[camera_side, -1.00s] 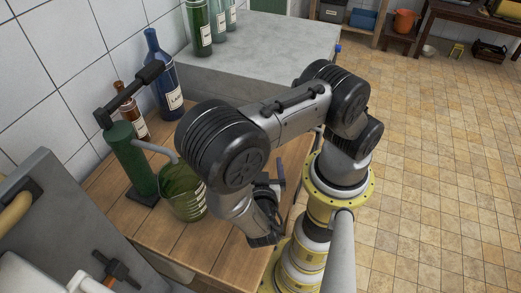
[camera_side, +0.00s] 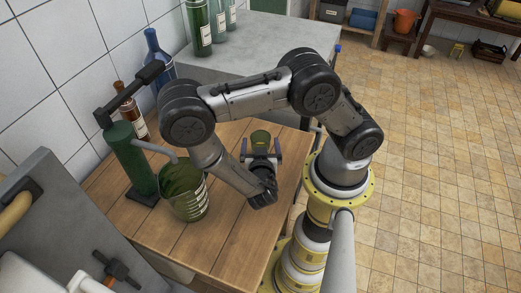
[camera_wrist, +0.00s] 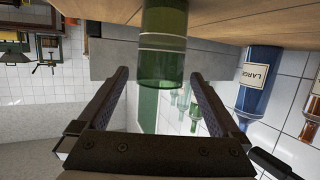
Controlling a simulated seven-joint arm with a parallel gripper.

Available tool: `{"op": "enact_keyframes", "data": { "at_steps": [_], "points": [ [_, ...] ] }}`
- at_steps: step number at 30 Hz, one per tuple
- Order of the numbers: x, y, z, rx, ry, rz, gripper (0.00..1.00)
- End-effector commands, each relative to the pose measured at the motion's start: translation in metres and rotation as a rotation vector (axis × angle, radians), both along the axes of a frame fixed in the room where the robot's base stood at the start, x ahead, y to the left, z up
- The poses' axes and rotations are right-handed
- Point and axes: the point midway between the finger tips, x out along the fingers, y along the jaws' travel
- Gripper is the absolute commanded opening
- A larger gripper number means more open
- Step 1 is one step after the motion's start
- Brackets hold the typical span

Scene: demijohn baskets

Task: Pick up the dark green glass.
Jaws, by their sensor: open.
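The dark green glass (camera_side: 260,138) stands on the wooden table in the side view, just beyond my gripper (camera_side: 261,155). In the wrist view the glass (camera_wrist: 163,45) hangs down from the top of the picture, since the view is turned over. It has a pale band around it. My gripper (camera_wrist: 158,75) is open and empty, with one finger to each side of the glass in that view. The glass looks lined up with the gap, at or just past the fingertips. I see no contact.
A larger green measuring jug (camera_side: 183,192) stands left on the table (camera_side: 215,235), beside a green pump (camera_side: 130,158) with a black handle. A brown bottle (camera_side: 133,112) and a blue bottle (camera_side: 158,60) stand behind. A grey bench (camera_side: 270,45) holds green bottles (camera_side: 198,28).

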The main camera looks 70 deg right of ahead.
Motion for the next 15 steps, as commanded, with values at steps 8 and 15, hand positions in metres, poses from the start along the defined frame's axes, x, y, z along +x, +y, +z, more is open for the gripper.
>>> {"op": "enact_keyframes", "data": {
  "at_steps": [8,15],
  "points": [
    [0.008,-0.022,-0.007,-0.002,0.001,-0.003,1.00],
    [0.010,-0.024,-0.008,0.000,0.000,0.001,1.00]
  ]
}}
